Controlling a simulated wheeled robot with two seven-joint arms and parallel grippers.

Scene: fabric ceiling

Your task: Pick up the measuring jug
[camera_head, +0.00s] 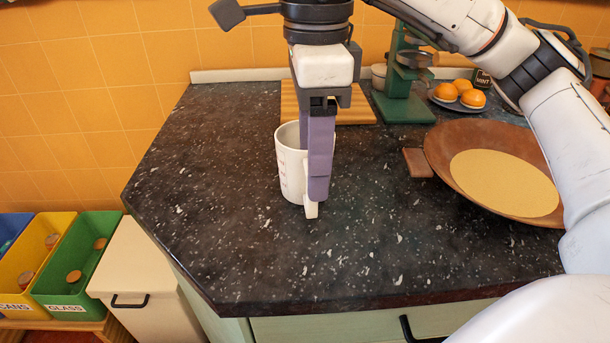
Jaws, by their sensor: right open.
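The measuring jug (291,173) is white and stands upright on the dark speckled countertop (230,240). Its handle (311,206) points to the front right. My right gripper (319,195) comes down from above, with its purple fingers in front of the jug's right side, at the handle. The fingers line up in this view, so one hides the other, and they cover part of the jug. I cannot tell whether they touch it. The jug stands on the counter and is not lifted. My left gripper is not in view.
A brown pan (435,160) with a yellow inside lies to the right. Behind are a wooden board (355,112), a green stand (405,108) and a plate of orange fruit (458,94). The counter's front middle is clear. Sorting bins (85,262) stand low at left.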

